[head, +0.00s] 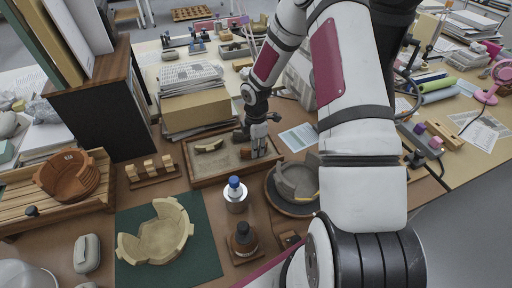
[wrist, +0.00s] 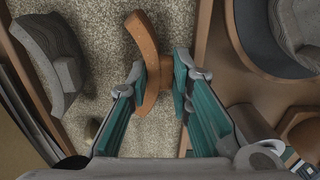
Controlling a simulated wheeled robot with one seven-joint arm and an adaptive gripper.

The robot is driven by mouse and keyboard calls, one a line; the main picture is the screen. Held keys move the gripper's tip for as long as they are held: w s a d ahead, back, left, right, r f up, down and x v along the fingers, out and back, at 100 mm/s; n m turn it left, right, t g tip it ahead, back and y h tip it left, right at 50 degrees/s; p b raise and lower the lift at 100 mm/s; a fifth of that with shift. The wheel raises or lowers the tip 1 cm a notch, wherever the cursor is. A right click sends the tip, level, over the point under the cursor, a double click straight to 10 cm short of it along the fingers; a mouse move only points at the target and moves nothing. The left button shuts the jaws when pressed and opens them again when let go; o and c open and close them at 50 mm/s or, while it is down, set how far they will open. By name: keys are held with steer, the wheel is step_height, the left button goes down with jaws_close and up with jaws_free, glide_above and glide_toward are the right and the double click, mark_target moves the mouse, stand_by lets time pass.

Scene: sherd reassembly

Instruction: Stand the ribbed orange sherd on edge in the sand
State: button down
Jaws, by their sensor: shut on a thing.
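My gripper (wrist: 160,78) is shut on the orange sherd (wrist: 146,42), a curved piece held between the two teal-padded fingers in the wrist view. The sherd's long curve runs up the picture, over the sand (wrist: 100,28). I cannot tell whether its lower edge touches the sand, and its ribs are not clear. In the head view my gripper (head: 256,148) is low over the right part of the wooden sand tray (head: 238,174). The orange sherd is mostly hidden there by the fingers.
Another sherd (head: 209,146), grey in the wrist view (wrist: 56,66), lies left in the tray. A grey vessel (head: 296,182) on a dark round stand is close right. A blue-capped bottle (head: 235,196) and beige bowl (head: 157,238) stand in front. An orange pot (head: 66,174) is far left.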

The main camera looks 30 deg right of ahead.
steer(key=shift+f, duration=0.2)
stand_by(0.3)
steer(key=c, duration=1.4)
jaws_free()
steer(key=shift+o, duration=0.2)
step_height(320, 180, up, 12)
